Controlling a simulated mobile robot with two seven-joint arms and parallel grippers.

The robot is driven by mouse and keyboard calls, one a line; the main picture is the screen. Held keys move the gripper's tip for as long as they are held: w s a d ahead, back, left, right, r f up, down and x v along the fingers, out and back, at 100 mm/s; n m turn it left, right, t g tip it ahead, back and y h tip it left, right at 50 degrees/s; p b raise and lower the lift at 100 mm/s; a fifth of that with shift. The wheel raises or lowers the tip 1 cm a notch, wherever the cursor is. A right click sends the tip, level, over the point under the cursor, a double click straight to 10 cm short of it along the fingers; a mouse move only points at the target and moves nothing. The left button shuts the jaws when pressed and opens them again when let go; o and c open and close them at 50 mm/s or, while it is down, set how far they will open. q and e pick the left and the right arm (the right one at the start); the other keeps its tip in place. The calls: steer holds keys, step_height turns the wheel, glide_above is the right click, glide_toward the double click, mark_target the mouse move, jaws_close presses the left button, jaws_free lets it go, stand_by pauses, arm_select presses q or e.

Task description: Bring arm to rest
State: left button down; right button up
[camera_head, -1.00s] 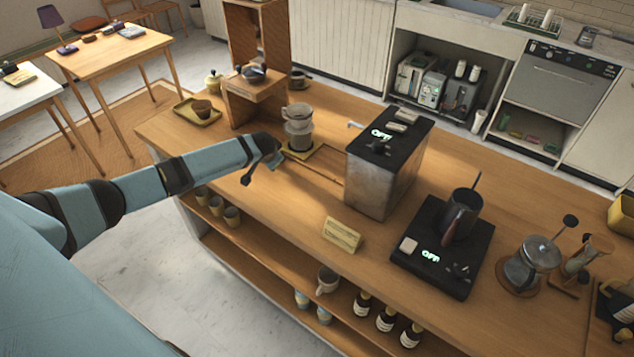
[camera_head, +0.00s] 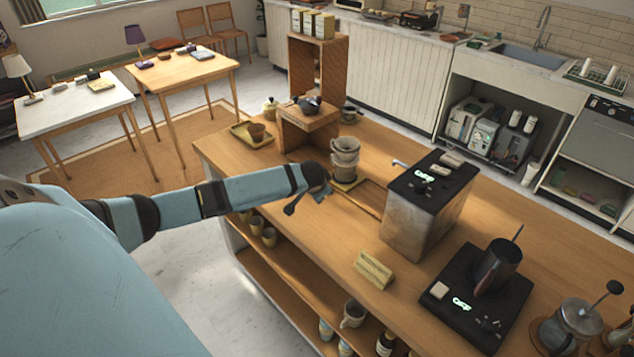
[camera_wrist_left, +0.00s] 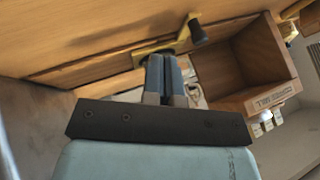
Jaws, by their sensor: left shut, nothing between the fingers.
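My left arm reaches in from the left in the head view, its gripper (camera_head: 320,190) over the wooden counter (camera_head: 290,225). The gripper is beside the white stacked dripper and server (camera_head: 345,158), on the near left side of it. In the left wrist view the two fingers (camera_wrist_left: 165,78) are pressed together with nothing between them. Part of a yellow stand (camera_wrist_left: 160,50) and a pale object show behind the fingertips; I cannot tell whether they touch. My right gripper is in neither view.
A grinder-like box machine (camera_head: 425,210) and a black scale (camera_head: 470,300) with a dark pitcher (camera_head: 497,265) stand to the right. A wooden shelf tower (camera_head: 318,75) and a yellow tray (camera_head: 250,138) stand behind.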

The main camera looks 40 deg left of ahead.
arm_select(q)
steer(key=v, duration=0.4)
steer(key=shift+d, duration=0.1)
